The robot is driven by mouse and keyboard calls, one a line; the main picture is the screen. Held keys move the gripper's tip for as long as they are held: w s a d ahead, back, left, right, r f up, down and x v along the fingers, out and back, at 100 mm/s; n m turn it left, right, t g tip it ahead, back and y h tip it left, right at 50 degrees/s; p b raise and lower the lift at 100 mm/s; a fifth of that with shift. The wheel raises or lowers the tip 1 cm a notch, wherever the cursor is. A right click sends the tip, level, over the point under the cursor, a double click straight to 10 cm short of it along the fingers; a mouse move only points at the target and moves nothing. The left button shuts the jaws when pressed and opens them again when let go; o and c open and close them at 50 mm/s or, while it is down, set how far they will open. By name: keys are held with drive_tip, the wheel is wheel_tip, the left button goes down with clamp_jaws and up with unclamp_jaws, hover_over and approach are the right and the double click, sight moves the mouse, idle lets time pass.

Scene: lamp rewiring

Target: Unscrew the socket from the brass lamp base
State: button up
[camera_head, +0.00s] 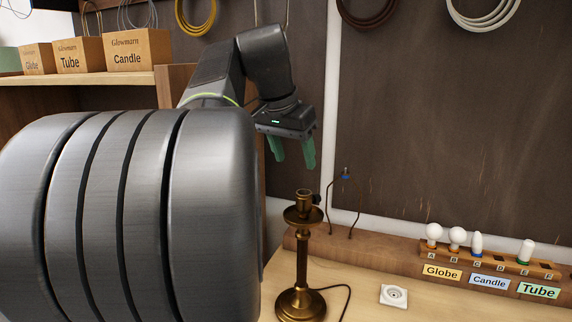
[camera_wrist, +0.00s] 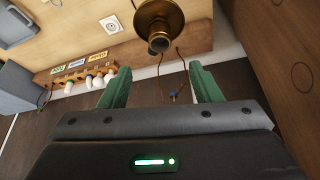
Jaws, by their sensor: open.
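The brass lamp base (camera_head: 301,255) stands upright on the bench, with a round foot, a slim column and a dish near its top. The brass socket (camera_head: 304,198) sits on top of it, with a small dark knob at its right side. My gripper (camera_head: 292,155) is open and empty, its green fingers pointing down, above the socket and apart from it. In the wrist view the socket (camera_wrist: 159,42) shows beyond the fingertips, between and above my gripper (camera_wrist: 160,72). The lamp's foot is mostly hidden there.
A wooden rack (camera_head: 480,265) with several bulbs and Globe, Candle and Tube labels is at the right. A white wall-type outlet (camera_head: 394,296) lies on the bench. A thin wire stand (camera_head: 346,190) rises behind the lamp. Labelled boxes (camera_head: 140,50) sit on the left shelf.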

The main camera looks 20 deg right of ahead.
sight(304, 198)
drive_tip(key=x, duration=1.3)
drive_tip(key=shift+w+d+f+p, duration=0.1)
drive_tip(key=shift+d+f+p, duration=0.05)
drive_tip(key=shift+f+p, duration=0.15)
drive_tip(key=c, duration=1)
drive_tip(key=o, duration=0.4)
drive_tip(key=c, duration=0.4)
drive_tip(key=shift+r+n+t+y+p, duration=0.15)
drive_tip(key=shift+n+t+y+p, duration=0.25)
drive_tip(key=shift+n, duration=0.6)
drive_tip(key=n+y+p, duration=0.1)
drive_tip(key=n+p, duration=0.1)
drive_tip(key=n, duration=0.2)
drive_tip(key=shift+w+t, duration=0.1)
drive_tip(key=shift+t, duration=0.2)
drive_tip(key=shift+n+y+p, duration=0.4)
drive_tip(key=shift+n, duration=0.6)
